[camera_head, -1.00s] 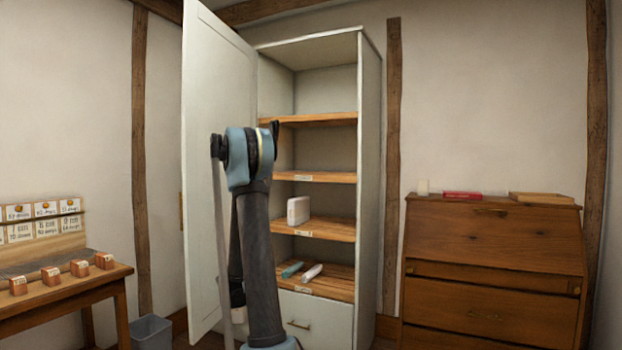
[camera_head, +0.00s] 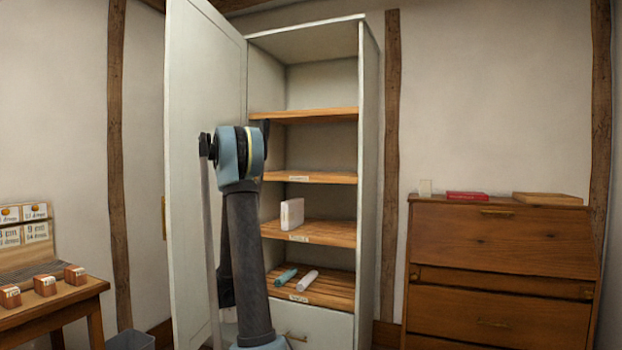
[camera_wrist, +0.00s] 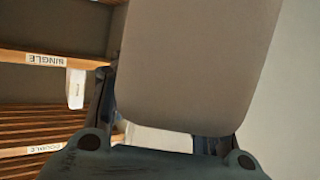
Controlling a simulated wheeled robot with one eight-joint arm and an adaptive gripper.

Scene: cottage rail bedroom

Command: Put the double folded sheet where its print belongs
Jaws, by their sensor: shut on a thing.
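My gripper (camera_wrist: 165,130) is shut on a plain beige folded sheet (camera_wrist: 195,65), which fills the middle of the wrist view. No print shows on the side facing me. In the wrist view, which looks upside down, one shelf edge has a label (camera_wrist: 45,59) that seems to read SINGLE and another has a label (camera_wrist: 45,150) that seems to read DOUBLE. A white folded piece (camera_head: 292,214) stands on a middle shelf (camera_head: 335,234).
The cabinet door (camera_head: 205,120) stands open on the left. A teal roll (camera_head: 286,277) and a white roll (camera_head: 308,281) lie on the lowest shelf (camera_head: 335,290). A brown bureau (camera_head: 500,240) is right; a table (camera_head: 60,305) with small blocks is left.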

